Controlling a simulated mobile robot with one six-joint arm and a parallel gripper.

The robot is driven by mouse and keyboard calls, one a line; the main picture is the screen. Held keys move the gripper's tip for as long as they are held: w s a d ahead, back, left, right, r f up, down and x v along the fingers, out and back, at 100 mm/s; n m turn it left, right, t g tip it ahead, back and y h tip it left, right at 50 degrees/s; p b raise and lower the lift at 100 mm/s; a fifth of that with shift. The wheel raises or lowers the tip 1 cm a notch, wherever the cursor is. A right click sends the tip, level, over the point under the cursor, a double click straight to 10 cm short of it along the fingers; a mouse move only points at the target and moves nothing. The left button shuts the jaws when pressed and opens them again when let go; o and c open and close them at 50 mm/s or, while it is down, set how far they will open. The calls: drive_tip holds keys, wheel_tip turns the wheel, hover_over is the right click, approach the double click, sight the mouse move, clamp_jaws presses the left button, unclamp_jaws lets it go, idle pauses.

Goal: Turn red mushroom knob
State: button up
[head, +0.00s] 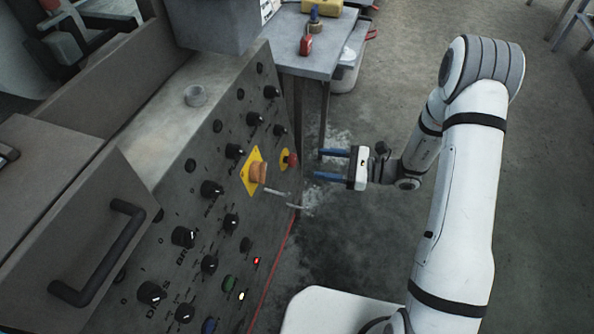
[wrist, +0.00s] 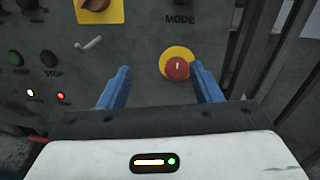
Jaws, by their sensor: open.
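The red mushroom knob (head: 292,160) sits on a round yellow plate on the sloping control panel (head: 205,150), near the panel's right edge in the head view. In the wrist view the red knob (wrist: 177,68) shows a small pale mark and lies between the fingertips, closer to the right one. My gripper (head: 318,164) has two blue fingers, open and empty, pointing at the panel. In the head view a gap shows between the fingertips and the knob. The fingers (wrist: 160,80) also show in the wrist view, spread apart. Nothing hides the knob.
An orange rotary switch (head: 258,172) on a yellow square plate sits beside the knob, with a thin metal lever (head: 300,207) below. Several black knobs and lit buttons cover the panel. A grey table (head: 305,55) with tools stands behind. The floor right of the panel is open.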

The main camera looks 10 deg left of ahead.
drive_tip(key=m+t, duration=0.2)
approach(292, 161)
drive_tip(key=w+f, duration=0.1)
drive_tip(key=f, duration=0.1)
drive_tip(key=b, duration=0.1)
drive_tip(key=w+a+b, duration=0.1)
drive_tip(key=a, duration=0.7)
drive_tip(key=shift+y, duration=0.3)
drive_tip(key=shift+f, duration=0.1)
drive_tip(key=shift+c, duration=0.2)
